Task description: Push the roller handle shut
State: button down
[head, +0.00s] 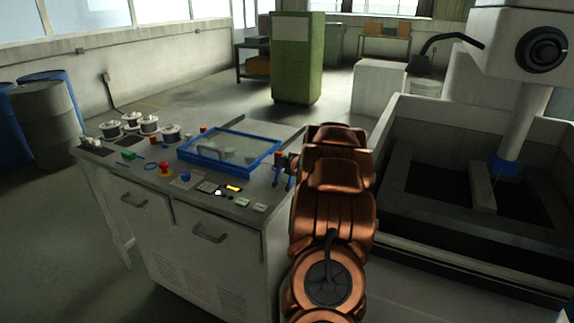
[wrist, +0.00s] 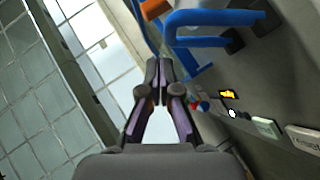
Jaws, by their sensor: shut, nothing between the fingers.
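In the wrist view a blue bar-like handle (wrist: 213,18) stands out at the upper right, above the grey worktop. More blue parts (wrist: 196,68) lie below it; I cannot tell for certain which part is the roller handle. In the head view small blue parts (head: 288,182) show at the right end of the bench, partly hidden by my arm. My gripper (wrist: 158,68) is shut and empty, its fingertips to the left of the blue handle with a visible gap in the picture. In the head view my arm mostly hides the gripper.
The bench (head: 150,195) carries a blue-framed tray (head: 230,165), a red button (head: 165,169), several wire spools and small labelled blocks. A large machine tank (head: 430,255) stands close on the right of my arm. Floor is free left of the bench.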

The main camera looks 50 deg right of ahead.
jog(key=w+r+b+v, duration=0.1)
jog(key=r+v, duration=0.1)
jog(key=v, duration=0.9)
jog(key=shift+b, duration=0.35)
jog(key=shift+r, duration=0.1)
